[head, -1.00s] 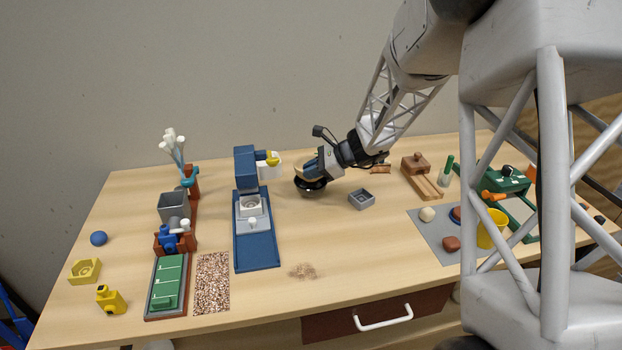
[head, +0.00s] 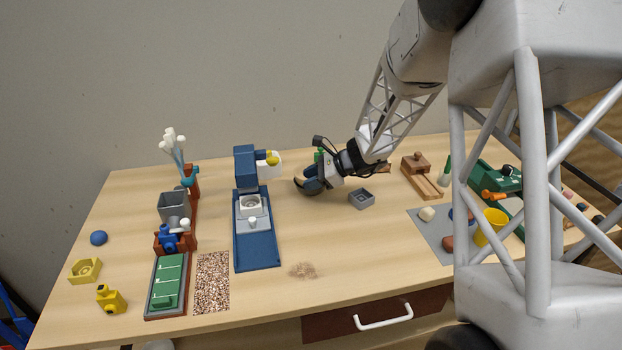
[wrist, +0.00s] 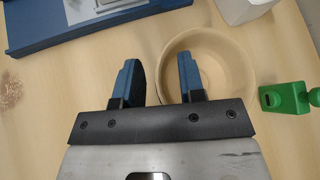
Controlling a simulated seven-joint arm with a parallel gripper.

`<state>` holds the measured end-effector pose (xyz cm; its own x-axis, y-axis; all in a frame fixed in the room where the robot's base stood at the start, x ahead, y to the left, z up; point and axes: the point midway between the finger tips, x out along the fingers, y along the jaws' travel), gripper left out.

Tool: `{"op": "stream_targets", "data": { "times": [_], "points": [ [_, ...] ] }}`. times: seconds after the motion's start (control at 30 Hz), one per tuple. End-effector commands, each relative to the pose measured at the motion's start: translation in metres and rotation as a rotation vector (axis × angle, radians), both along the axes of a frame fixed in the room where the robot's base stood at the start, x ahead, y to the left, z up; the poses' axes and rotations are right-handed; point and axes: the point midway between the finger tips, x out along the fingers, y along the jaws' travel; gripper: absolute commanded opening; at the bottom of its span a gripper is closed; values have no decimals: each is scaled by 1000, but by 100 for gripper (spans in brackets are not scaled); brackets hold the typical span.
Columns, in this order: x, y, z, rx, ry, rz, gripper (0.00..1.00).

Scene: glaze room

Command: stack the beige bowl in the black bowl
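The beige bowl (wrist: 241,62) stands upright below my gripper in the wrist view. In the head view only a small beige edge of it shows (head: 299,183). My gripper (wrist: 158,82) is open, with one blue finger inside the bowl and the other outside its left wall. The wall lies between the fingers with gaps showing. In the head view my gripper (head: 310,187) is low over the table and covers most of the bowl. I cannot make out the black bowl now; it may be hidden under the beige bowl or the fingers.
A blue machine (head: 257,244) stands to the left. A small grey square dish (head: 361,198) is close on the right, and a green object (wrist: 290,97) is right of the bowl. A wooden block piece (head: 421,178) stands farther right.

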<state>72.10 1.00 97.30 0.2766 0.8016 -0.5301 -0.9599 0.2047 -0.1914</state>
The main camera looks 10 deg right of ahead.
Motion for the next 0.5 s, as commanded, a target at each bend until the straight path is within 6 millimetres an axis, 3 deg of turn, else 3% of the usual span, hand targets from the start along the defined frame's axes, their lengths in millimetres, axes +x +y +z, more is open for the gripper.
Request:
{"op": "stream_targets", "data": {
  "times": [0.3, 0.5],
  "points": [
    [0, 0, 3, 0, 0, 0, 37],
    [-3, -11, 10, 1, -1, -1, 37]
  ]
}}
